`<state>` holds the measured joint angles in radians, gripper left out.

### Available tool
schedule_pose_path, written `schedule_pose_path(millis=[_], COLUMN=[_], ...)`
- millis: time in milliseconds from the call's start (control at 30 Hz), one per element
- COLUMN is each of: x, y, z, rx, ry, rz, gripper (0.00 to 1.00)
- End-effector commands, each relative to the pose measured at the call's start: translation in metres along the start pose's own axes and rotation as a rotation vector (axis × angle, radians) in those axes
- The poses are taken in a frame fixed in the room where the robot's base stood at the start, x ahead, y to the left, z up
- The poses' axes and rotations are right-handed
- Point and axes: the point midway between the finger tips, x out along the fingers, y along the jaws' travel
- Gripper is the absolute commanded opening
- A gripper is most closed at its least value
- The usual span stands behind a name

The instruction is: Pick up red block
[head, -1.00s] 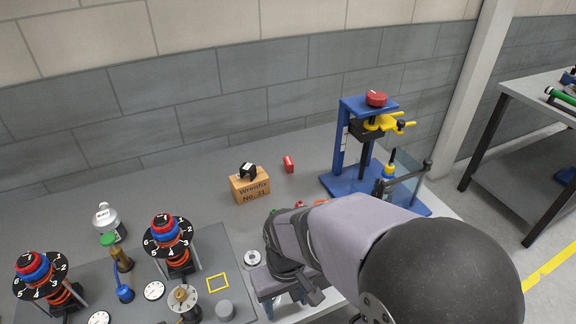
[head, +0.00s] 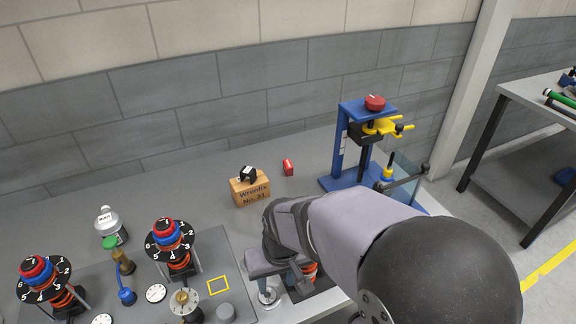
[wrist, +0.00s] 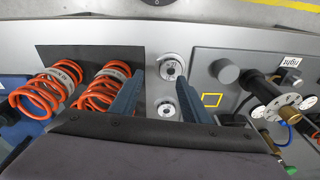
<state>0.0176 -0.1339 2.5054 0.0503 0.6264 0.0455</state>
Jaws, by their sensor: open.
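The red block (head: 288,167) is small and lies on the grey bench in the head view, behind and to the right of a wooden box. It does not show in the wrist view. My gripper (head: 282,284) is at the front of the bench in the head view, well apart from the red block, and my arm partly hides it. In the wrist view, my gripper (wrist: 160,80) has its two blue-grey fingers spread with nothing held between them. Round metal discs (wrist: 172,67) show between and beyond the fingers.
The wooden box (head: 250,192) with a black piece on top stands left of the red block. A blue press (head: 341,150) stands to its right. Orange springs (wrist: 42,93) lie beside my gripper. Numbered dials (head: 170,241) stand at front left. Bench around the block is clear.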

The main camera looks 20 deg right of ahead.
Motion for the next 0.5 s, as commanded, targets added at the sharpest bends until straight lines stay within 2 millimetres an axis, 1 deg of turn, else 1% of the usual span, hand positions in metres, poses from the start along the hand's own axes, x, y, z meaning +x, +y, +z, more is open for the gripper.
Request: schedule_pose_path(millis=[33,67,100,167,200,267,300,367,467,500], x=[-0.019,-0.026,-0.037,-0.055,-0.061,-0.076,-0.088,-0.077,-0.069,-0.065], y=[-0.002,-0.004,-0.005,-0.006,-0.002,0.005,0.009,0.021,0.042,0.052], z=[-0.022,-0.035,-0.052,-0.079,-0.099,-0.130,-0.152,-0.170,-0.207,-0.224], rx=[0.041,0.068,0.105,0.162,0.188,0.230,0.260,0.261,0.248,0.240], ry=[0.059,0.093,0.143,0.218,0.265,0.343,0.399,0.433,0.500,0.532], rz=[-0.014,-0.023,-0.036,-0.057,-0.059,-0.064,-0.069,-0.050,-0.011,0.004], gripper=[0.42,0.42,0.42,0.42,0.42,0.42,0.42,0.42,0.42,0.42])
